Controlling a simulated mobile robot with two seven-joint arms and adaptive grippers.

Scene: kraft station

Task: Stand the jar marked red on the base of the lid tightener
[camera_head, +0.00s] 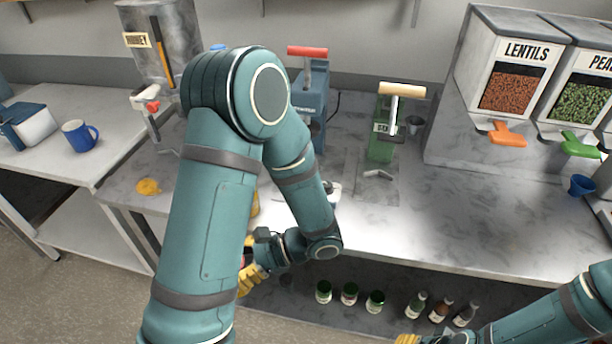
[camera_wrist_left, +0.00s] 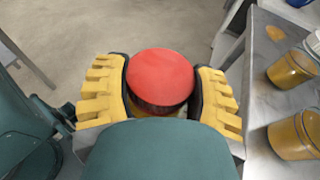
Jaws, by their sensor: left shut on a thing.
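My left gripper (camera_wrist_left: 162,95) is shut on a jar with a red lid (camera_wrist_left: 161,80), its yellow fingers on both sides of it. In the head view the left gripper (camera_head: 248,275) is low in front of the counter's front edge, mostly hidden by my arm. A blue press with a red handle (camera_head: 308,52) and a green press with a cream handle (camera_head: 402,89) stand on the counter; their labels are too small to tell which is the lid tightener. Only a yellow tip of my right gripper (camera_head: 408,339) shows at the bottom edge.
Lentil (camera_head: 518,75) and pea dispensers stand at right.

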